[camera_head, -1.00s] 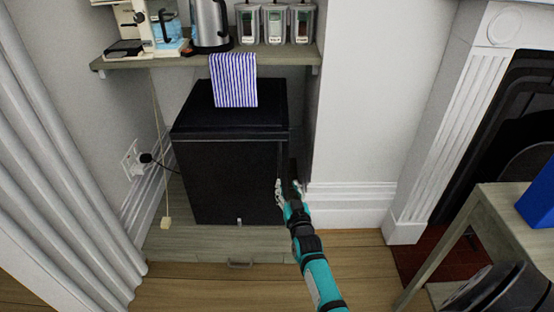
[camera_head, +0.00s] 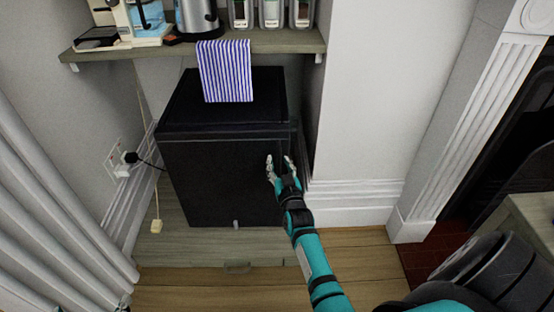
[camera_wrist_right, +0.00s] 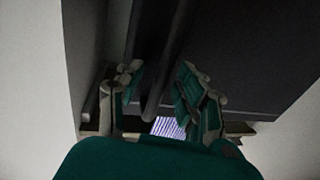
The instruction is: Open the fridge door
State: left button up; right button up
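The black fridge (camera_head: 215,180) stands under the shelf, and its door looks closed. My right gripper (camera_head: 280,163) is at the right side of the door front, with its two fingers spread. In the right wrist view, the right gripper (camera_wrist_right: 163,75) has a dark upright bar, which looks like the fridge handle (camera_wrist_right: 165,60), between its open fingers. I cannot tell whether either finger touches it. The fridge's dark front (camera_wrist_right: 255,50) fills the upper right of that view. My left gripper is not in view.
A striped cloth (camera_head: 226,72) hangs from the shelf (camera_head: 125,52) over the fridge top. A white wall (camera_head: 365,100) stands close to the fridge's right. A power cord and plug (camera_head: 130,158) are at the left. Wooden floor (camera_head: 200,290) lies in front.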

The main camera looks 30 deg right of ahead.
jog(key=shift+w, duration=0.15)
jog(key=shift+r, duration=0.1)
grip_shut()
dwell(0.4)
